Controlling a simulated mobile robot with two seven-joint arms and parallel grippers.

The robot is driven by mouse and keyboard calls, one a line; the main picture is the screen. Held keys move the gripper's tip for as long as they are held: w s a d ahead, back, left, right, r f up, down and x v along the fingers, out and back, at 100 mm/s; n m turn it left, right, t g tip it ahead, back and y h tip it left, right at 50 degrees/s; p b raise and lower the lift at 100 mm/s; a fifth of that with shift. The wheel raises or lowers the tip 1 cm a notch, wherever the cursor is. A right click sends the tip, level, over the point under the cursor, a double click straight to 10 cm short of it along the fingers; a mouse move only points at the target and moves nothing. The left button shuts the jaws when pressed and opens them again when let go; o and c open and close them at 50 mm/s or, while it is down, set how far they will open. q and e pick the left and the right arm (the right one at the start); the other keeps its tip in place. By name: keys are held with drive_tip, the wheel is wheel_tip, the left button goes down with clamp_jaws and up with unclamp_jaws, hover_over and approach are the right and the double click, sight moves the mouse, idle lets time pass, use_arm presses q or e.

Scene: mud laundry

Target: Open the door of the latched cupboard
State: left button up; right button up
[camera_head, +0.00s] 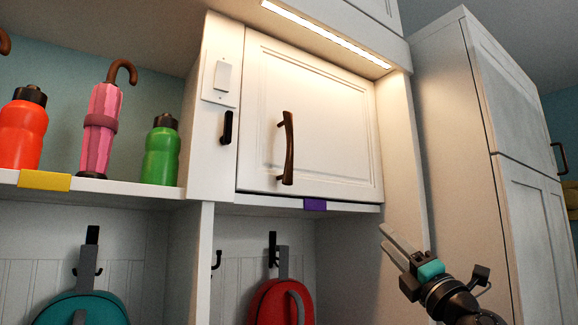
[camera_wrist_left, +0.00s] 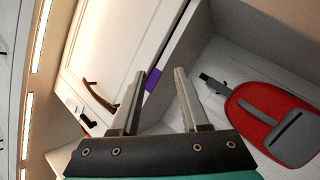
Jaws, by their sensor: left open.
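The cupboard door (camera_head: 330,115) is a white panel, closed flush in its frame under a lit strip. Its dark brown bar handle (camera_head: 288,148) is upright near the left edge. A small black latch piece (camera_head: 227,127) sits on the frame left of the door. My left gripper (camera_head: 384,237) is open and empty, below and right of the door, apart from it. In the left wrist view the open fingers (camera_wrist_left: 160,72) show in front of the door (camera_wrist_left: 115,45), with the handle (camera_wrist_left: 100,97) to their left. My right gripper is not in view.
A white switch plate (camera_head: 222,77) is above the latch. A purple tag (camera_head: 315,204) is on the shelf edge below the door. Bottles and a pink umbrella (camera_head: 100,130) stand on the left shelf. A red backpack (camera_head: 282,300) hangs below. A tall cabinet (camera_head: 455,130) stands at right.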

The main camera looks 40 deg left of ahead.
use_arm(q)
drive_tip(key=s+a+r+n+g+h+p, duration=0.1)
drive_tip(key=s+r+n+g, duration=0.2)
drive_tip(key=s+r+n, duration=0.3)
drive_tip(key=s+a+r+n+g, duration=0.2)
drive_tip(key=s+r+n+g, duration=0.15)
drive_tip(key=r, duration=0.45)
drive_tip(key=n+t+h+p, duration=0.1)
drive_tip(key=n+t+h, duration=0.1)
drive_tip(key=n+h, duration=0.25)
approach(290, 130)
drive_tip(key=shift+m, duration=0.3)
drive_tip(key=p+x, duration=0.5)
drive_tip(key=x, duration=0.4)
drive_tip(key=shift+a+r+p, duration=0.1)
drive_tip(key=shift+a+p, duration=0.1)
drive_tip(key=shift+p, duration=0.15)
drive_tip(key=shift+w+a, duration=0.4)
drive_tip(key=shift+a, duration=0.2)
drive_tip(key=shift+c, duration=0.4)
clamp_jaws()
